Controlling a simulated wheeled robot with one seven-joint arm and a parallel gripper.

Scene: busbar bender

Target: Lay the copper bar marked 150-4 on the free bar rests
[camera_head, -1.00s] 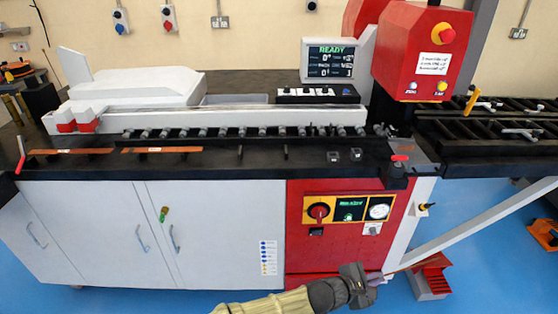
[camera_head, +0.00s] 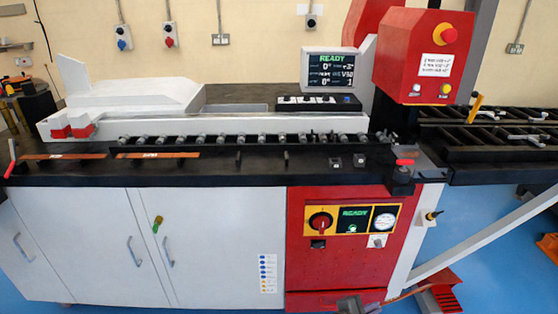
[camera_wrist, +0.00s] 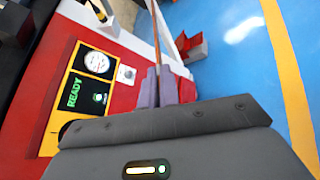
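My gripper (camera_head: 352,304) is low at the bottom edge of the head view, in front of the red cabinet and below the bench top. In the wrist view its grey-purple fingers (camera_wrist: 164,88) are shut on a thin copper bar (camera_wrist: 156,32), which sticks out away from the wrist. The bar also shows in the head view (camera_head: 408,292), pointing right. Its marking cannot be read. On the black bench top, two copper bars (camera_head: 62,156) (camera_head: 157,155) lie at the left. To their right stand two thin dark uprights (camera_head: 238,158) (camera_head: 286,158) with nothing on them; they look like bar rests.
A row of rollers (camera_head: 240,137) runs behind the bench front. Two small dark blocks (camera_head: 336,162) and a red-topped post (camera_head: 403,168) stand to the right. The red control panel (camera_head: 350,219) and a red pedal (camera_head: 440,298) are close to my gripper.

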